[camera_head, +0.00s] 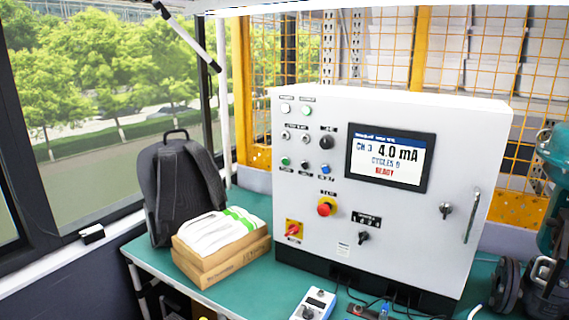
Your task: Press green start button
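A white control cabinet (420,230) stands upright on the green table. Its front panel carries a small green button (285,161) at the left, in a row with a black button (304,164) and a blue one (325,170). Small labels sit beneath them, too small to read. A screen (388,160) at the upper right of the panel reads CH 3, 4.0 mA, CYCLES 0 and READY. Neither of my grippers is in view, and nothing covers the green button.
A red mushroom knob (326,207) and a red switch on yellow (293,230) sit lower on the panel. A black backpack (180,190) and cardboard boxes (222,262) stand left of the cabinet. A handheld meter (313,304) and cables lie in front on the table (262,300).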

